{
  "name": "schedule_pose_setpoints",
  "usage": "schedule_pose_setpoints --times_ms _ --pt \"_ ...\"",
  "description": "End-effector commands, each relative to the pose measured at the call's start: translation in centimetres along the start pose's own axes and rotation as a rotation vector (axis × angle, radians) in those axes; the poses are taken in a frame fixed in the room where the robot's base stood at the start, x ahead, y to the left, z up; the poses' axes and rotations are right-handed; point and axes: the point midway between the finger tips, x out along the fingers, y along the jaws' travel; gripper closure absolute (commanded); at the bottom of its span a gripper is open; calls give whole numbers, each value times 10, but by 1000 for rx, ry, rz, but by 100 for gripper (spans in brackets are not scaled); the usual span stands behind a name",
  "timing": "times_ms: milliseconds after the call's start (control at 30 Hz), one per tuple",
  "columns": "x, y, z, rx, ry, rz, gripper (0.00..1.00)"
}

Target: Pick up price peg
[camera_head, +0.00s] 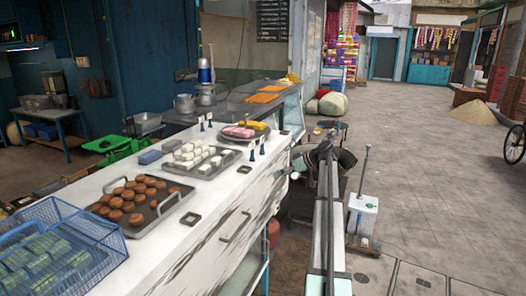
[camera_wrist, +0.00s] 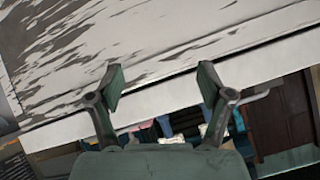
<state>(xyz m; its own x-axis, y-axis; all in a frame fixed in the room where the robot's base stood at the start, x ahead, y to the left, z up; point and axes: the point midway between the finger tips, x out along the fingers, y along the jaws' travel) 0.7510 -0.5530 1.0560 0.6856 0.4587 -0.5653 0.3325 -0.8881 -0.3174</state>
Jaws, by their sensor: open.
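Small dark-blue price pegs stand on the white counter (camera_head: 225,215) in the head view. One pair (camera_head: 257,149) stands near the counter's right edge, right of the tray of white sweets. Another pair with pale tops (camera_head: 205,121) stands farther back, left of the plate of pink and yellow sweets. My gripper (camera_wrist: 161,86) is open in the wrist view, with nothing between its fingers. It faces a white, dark-streaked surface of the counter. No price peg shows in the wrist view. The gripper cannot be made out clearly in the head view.
Trays of brown sweets (camera_head: 138,203) and white sweets (camera_head: 201,160) lie on the counter. A blue wire basket (camera_head: 95,243) is at its near left. A white box with a handle (camera_head: 362,215) stands on the floor at right. The paving beyond is mostly clear.

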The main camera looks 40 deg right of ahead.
Motion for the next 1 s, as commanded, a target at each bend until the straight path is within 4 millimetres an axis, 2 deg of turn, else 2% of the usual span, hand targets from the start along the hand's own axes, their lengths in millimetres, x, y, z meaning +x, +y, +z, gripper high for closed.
schedule_pose_setpoints --times_ms 33,100,200,300,367,467,533,1000 --pt "-33 10 -33 -73 45 -6 21" --pt "-70 10 -66 -171 99 -16 21" --pt "-111 7 -100 -283 157 -24 21" --pt "-136 3 -119 -353 191 -27 21" --pt "-142 1 -125 -376 203 -29 21" --pt "-140 -2 -130 -390 210 -31 21" --pt "-131 -4 -132 -390 210 -31 21" --pt "-45 -9 -150 -387 208 -30 21"
